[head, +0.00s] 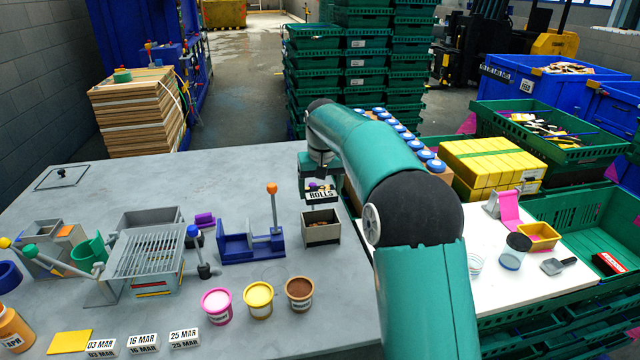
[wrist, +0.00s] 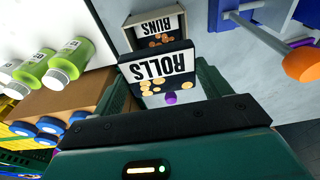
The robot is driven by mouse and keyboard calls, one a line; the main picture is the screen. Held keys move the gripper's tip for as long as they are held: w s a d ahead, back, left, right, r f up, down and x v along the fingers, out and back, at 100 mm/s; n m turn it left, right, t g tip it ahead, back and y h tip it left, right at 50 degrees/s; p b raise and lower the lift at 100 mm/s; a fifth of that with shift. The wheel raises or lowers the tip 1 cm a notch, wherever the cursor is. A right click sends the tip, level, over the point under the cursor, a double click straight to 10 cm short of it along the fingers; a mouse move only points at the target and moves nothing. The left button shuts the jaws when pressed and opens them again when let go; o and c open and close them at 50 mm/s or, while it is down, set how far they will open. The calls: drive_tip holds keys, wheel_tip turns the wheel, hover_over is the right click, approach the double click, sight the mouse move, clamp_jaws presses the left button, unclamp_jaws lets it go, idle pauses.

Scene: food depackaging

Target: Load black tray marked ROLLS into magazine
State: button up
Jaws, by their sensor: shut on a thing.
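The black tray marked ROLLS (head: 321,194) is in my gripper (head: 318,180), raised above the grey table. In the wrist view the tray (wrist: 157,66) sits between the two green fingers, its white label upside down and round tan pieces showing in it. Just nearer to me and lower is a grey open box (head: 321,237) with brown pieces in it. It shows in the wrist view (wrist: 153,33) with a label reading BUNS. The ROLLS tray is apart from this box in the head view. I cannot tell which fixture is the magazine.
A blue fixture (head: 238,247) with an orange-knobbed lever (head: 272,188) stands left of the grey box. Pink, yellow and brown tubs (head: 299,293) stand in front. A carton of blue-capped bottles (head: 425,155) is to the right. Clear table lies at the back left.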

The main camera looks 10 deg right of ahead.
drive_tip(key=shift+s, duration=0.35)
drive_tip(key=shift+w+f, duration=0.25)
drive_tip(key=shift+f, duration=0.8)
drive_tip(key=shift+s+a+f, duration=0.1)
drive_tip(key=shift+s+f, duration=0.15)
drive_tip(key=shift+f, duration=0.3)
drive_tip(key=shift+w+f, duration=0.2)
drive_tip(key=shift+f, duration=1.05)
drive_tip(key=shift+s, duration=0.1)
drive_tip(key=shift+f, duration=0.2)
drive_tip(key=o, duration=1)
drive_tip(key=shift+o, duration=0.2)
